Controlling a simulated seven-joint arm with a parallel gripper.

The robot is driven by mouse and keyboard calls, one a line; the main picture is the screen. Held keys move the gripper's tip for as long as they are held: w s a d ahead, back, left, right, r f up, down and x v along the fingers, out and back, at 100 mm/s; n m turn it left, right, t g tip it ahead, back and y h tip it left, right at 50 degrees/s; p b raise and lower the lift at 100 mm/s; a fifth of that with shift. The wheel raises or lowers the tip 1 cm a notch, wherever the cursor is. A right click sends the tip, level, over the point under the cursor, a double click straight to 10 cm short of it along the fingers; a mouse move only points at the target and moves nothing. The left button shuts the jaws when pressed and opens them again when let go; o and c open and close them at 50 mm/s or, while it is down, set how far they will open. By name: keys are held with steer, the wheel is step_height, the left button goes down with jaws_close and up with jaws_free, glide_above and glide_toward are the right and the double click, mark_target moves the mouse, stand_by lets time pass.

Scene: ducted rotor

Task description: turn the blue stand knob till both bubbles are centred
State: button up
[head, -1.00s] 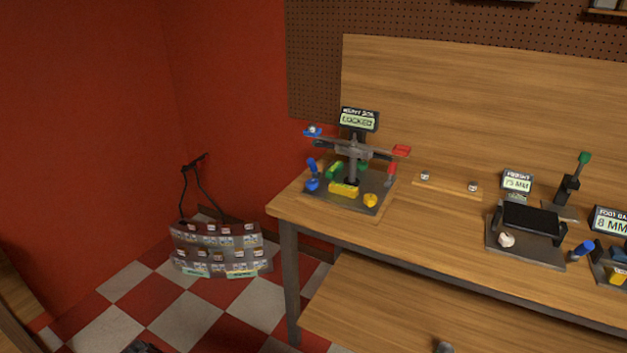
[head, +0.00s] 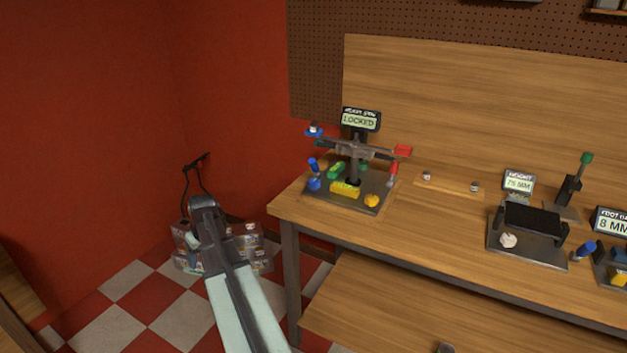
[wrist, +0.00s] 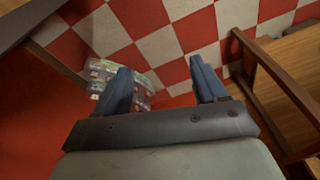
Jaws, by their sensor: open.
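In the head view the stand (head: 368,201) is a dark plate at the left end of the workbench. A blue knob (head: 314,184) sits at its left front corner, with a blue upright part just above it. A yellow vial (head: 345,190) lies near the front of the plate and a green vial (head: 335,171) lies further left; their bubbles are too small to read. A rotor arm with blue and red ends stands over the plate. My gripper (wrist: 165,90) is open and empty in the wrist view, over the floor, away from the stand.
A display reading LOCKED (head: 359,121) stands behind the rotor. A yellow knob (head: 371,201) is at the plate's front right. The workbench (head: 430,235) carries other fixtures to the right. A rack of small packets (head: 254,262) stands on the checkered floor left of the bench.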

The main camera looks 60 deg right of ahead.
steer(key=s+d+r, duration=0.3)
steer(key=d+r, duration=0.4)
steer(key=d, duration=0.4)
steer(key=m+t+h, duration=0.2)
glide_toward(314, 181)
steer(key=x, duration=0.8)
steer(key=shift+w+f, duration=0.15)
steer(key=shift+f, duration=0.15)
steer(key=c, duration=1.1)
